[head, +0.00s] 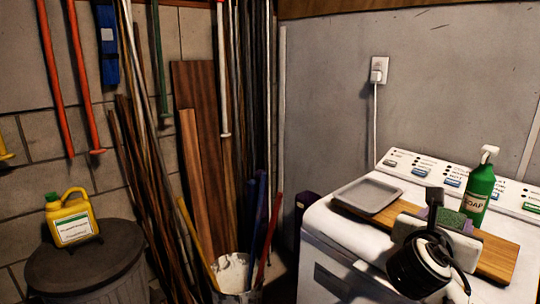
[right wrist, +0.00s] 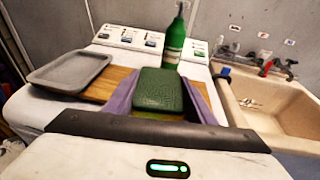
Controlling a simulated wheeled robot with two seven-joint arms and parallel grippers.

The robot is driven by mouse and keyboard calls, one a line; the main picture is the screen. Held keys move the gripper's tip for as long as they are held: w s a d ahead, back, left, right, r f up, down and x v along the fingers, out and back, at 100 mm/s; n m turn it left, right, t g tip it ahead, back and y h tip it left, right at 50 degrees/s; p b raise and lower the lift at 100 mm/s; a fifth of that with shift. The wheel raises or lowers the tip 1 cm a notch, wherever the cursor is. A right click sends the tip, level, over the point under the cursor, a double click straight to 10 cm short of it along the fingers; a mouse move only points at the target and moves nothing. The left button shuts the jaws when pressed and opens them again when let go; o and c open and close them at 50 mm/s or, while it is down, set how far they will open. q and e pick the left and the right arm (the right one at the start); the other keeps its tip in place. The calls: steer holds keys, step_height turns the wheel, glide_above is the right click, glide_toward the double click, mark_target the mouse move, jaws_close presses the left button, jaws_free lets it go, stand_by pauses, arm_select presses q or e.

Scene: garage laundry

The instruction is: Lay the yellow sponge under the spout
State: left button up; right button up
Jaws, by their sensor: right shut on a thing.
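A sponge with a dark green top (head: 449,221) shows at my right gripper (head: 452,212) over the wooden board (head: 497,257). In the right wrist view the green pad (right wrist: 160,92) sits between the two lavender fingers, with a thin yellow-green strip under its near edge. The right gripper is shut on it. I cannot tell if the sponge touches the board. A green soap bottle (head: 479,190) with a white spout (head: 489,152) stands just behind the sponge. My left gripper is not in view.
A grey tray (head: 367,193) lies on the board's left end, on the white washer (head: 335,232). A beige sink (right wrist: 262,110) with taps (right wrist: 272,66) is to the right. A yellow jug (head: 71,219) stands on a dark bin (head: 80,272) at far left.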

steer(key=s+a+f+n+t+y, duration=0.2)
steer(key=s+a+f+n+y, duration=0.2)
steer(key=s+a, duration=0.3)
steer(key=s+a+f+n+t+y, duration=0.2)
steer(key=s+a+f+n+y, duration=0.2)
steer(key=s+a+f+y, duration=0.1)
steer(key=shift+s+a+f+n+t+y, duration=0.35)
steer(key=shift+s+a+y, duration=0.55)
steer(key=shift+s+a, duration=0.3)
steer(key=shift+f, duration=0.1)
steer(key=shift+w, duration=0.1)
